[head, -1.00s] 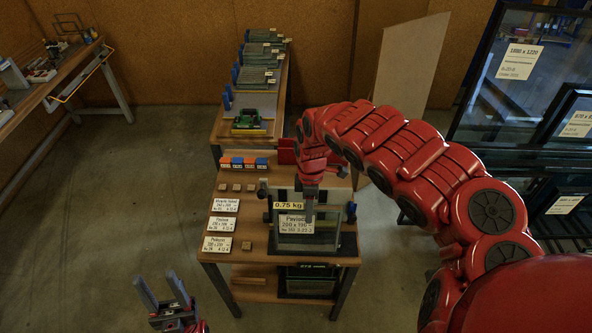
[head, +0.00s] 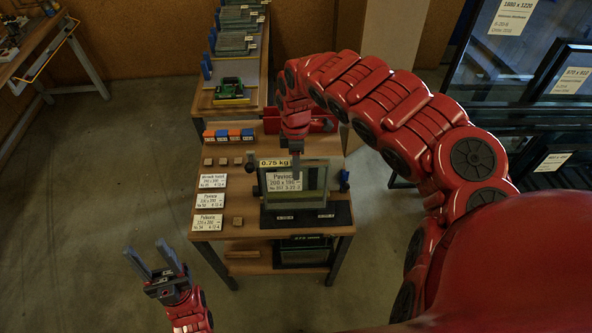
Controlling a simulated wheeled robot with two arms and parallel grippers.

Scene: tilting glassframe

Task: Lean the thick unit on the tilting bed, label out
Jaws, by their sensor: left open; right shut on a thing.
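The glass unit (head: 312,203) is a framed pane with a white label (head: 284,181) facing me, partly legible as "200 x 195". It stands near upright over the dark tilting bed (head: 338,214) at the table's front right. My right gripper (head: 296,163) is shut on the unit's top edge from above. Whether the unit touches the bed's back support is hidden. A yellow "0.75 kg" tag (head: 273,163) shows at its top left. My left gripper (head: 155,265) is open and empty, low at the left, away from the table.
White cards (head: 210,200) and small wooden blocks (head: 237,222) lie left of the bed on the wooden table (head: 215,237). Orange and blue boxes (head: 228,135) stand behind. Another framed unit (head: 302,252) is on the lower shelf. Large glass panes (head: 515,90) stand at the right.

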